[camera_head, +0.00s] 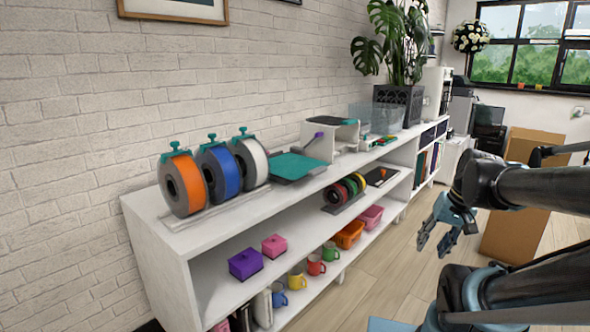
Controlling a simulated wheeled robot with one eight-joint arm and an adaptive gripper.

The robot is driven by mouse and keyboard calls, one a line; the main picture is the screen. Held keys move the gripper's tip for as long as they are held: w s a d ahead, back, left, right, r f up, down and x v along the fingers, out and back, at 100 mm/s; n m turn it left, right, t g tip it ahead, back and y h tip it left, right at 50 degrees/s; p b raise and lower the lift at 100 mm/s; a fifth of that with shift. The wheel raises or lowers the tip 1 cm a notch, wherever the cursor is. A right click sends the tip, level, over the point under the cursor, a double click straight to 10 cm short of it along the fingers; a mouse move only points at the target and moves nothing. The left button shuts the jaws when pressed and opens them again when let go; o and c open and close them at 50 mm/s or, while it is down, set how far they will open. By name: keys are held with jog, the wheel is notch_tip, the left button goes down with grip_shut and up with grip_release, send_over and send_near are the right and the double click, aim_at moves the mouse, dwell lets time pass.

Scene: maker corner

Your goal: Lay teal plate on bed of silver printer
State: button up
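A flat teal plate (298,167) lies on the top of the white shelf, right of the filament spools. A teal knob or clip shows at its far edge. Behind it stands a pale grey-white machine (318,150) with a purple part and a dark, teal-edged top; it may be the silver printer, but its bed cannot be made out clearly. My gripper (436,244) hangs at the right, over the floor in front of the shelf, well apart from the plate. Its fingers are spread and empty.
Orange (183,185), blue (222,174) and white (252,161) spools stand left of the plate. A clear bin (375,117) and potted plant (398,95) stand farther back. A cardboard box (520,220) stands behind my arm.

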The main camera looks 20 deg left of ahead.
jog(key=w+a+r+g+y, duration=0.1)
jog(key=w+a+r+y, duration=0.3)
jog(key=w+a, duration=0.4)
jog(key=w+a+r+g+y, duration=0.1)
jog(key=w+a+r+y, duration=0.2)
jog(key=w+a, duration=0.45)
jog(key=n+g+y, duration=0.2)
jog(key=g+y, duration=0.1)
jog(key=y, duration=0.5)
send_near(321, 173)
jog(key=a, duration=0.5)
jog(key=s+a, duration=0.1)
jog(key=a, duration=0.1)
jog(key=shift+a+r, duration=0.3)
jog(key=shift+r, duration=0.1)
jog(key=shift+s+a+f, duration=0.1)
jog(key=shift+s+a, duration=0.15)
jog(key=shift+a, duration=0.6)
jog(key=shift+s+a+f, duration=0.1)
jog(key=shift+s+a, duration=0.2)
jog(key=shift+a, duration=0.55)
jog(key=shift+s+a+f, duration=0.1)
jog(key=shift+s+a, duration=0.15)
jog(key=shift+a, duration=0.55)
grip_shut()
